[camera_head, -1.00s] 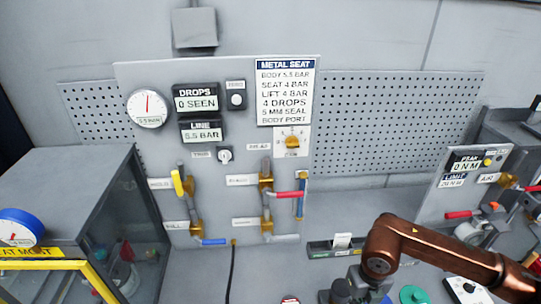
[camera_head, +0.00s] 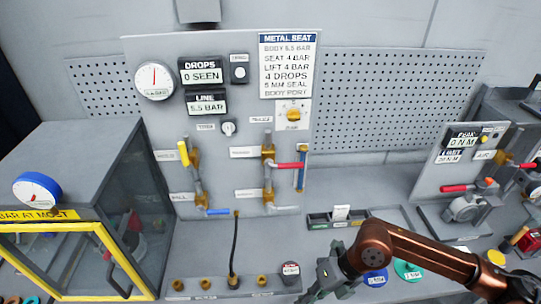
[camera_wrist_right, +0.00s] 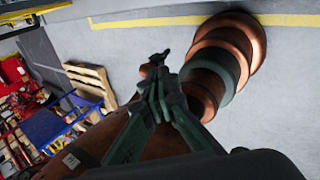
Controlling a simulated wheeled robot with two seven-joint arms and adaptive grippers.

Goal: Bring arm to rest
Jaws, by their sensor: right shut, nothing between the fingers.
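My right arm (camera_head: 420,258), copper-coloured, comes in from the lower right of the head view and reaches left over the bench. Its dark green gripper (camera_head: 318,290) is at the bottom edge of that view, partly cut off. In the right wrist view the right gripper's fingers (camera_wrist_right: 158,62) are shut together, with nothing between them. Copper links of my own body show behind them. My left gripper is not in view.
A valve panel (camera_head: 225,140) stands at the back with gauges and coloured levers. A glass-fronted cabinet (camera_head: 75,165) with a yellow frame is at left. A small tray (camera_head: 340,218), coloured discs (camera_head: 408,268) and a torque stand (camera_head: 455,160) lie around the arm.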

